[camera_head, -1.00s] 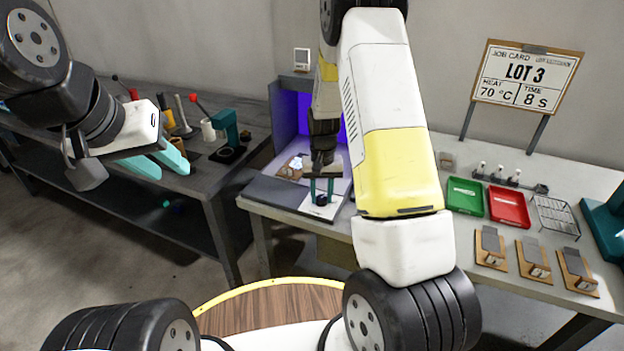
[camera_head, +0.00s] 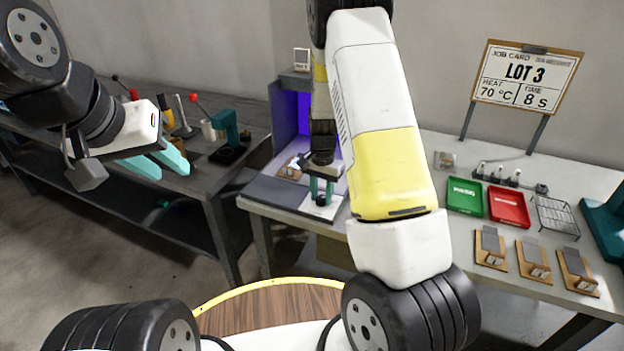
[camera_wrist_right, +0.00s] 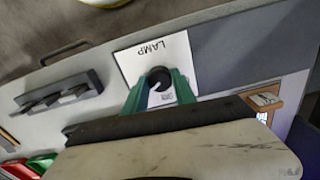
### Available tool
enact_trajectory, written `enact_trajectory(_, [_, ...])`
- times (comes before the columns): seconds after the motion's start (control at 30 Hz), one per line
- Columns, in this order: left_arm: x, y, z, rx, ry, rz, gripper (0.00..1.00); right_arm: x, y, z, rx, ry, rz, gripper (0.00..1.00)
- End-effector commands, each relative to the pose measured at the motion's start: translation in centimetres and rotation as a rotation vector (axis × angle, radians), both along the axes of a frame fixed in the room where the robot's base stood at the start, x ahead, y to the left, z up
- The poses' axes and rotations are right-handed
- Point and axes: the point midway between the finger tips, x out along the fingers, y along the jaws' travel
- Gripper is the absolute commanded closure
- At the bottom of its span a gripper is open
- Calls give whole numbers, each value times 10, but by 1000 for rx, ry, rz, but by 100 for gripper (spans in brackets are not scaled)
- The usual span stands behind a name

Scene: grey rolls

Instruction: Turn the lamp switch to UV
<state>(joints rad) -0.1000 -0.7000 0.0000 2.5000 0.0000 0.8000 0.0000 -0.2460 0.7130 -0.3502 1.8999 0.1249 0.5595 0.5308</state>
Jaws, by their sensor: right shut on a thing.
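The lamp switch is a round black knob (camera_wrist_right: 160,80) with a pale pointer mark, on a white plate (camera_wrist_right: 130,62) labelled LAMP. In the right wrist view the pointer lies at a slant; the UV label is not readable. My right gripper (camera_wrist_right: 161,90) is shut on the knob, with one green finger on each side. In the head view my right gripper (camera_head: 321,192) is low over the white plate (camera_head: 335,206) in front of the lit booth. My left gripper (camera_head: 160,164) is open and empty, out in front of the left bench.
The booth (camera_head: 288,125) glows violet and has a wooden-based piece (camera_head: 290,168) inside. Green (camera_head: 465,195) and red (camera_head: 508,206) trays, a wire rack (camera_head: 556,217) and several wooden-based pieces (camera_head: 533,258) are to the right. The job card (camera_head: 527,76) stands behind.

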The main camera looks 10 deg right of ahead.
Motion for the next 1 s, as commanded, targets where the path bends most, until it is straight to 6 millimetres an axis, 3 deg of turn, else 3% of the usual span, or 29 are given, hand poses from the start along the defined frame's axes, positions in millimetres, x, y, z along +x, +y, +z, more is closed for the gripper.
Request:
enact_trajectory(0.3, [0,0,0,0,0,0,66,1,0,1,1,-4,-3,100])
enact_trajectory(0.33, [0,0,0,0,0,0,66,1,0,1,1,-4,-3,64])
enact_trajectory(0.43, [0,0,0,0,0,0,66,1,0,1,0,-3,-3,46])
enact_trajectory(0.77, [0,0,0,0,0,0,66,1,0,2,0,-1,-2,46])
enact_trajectory(1.0, [0,0,0,0,0,0,66,2,0,35,1,-6,-1,46])
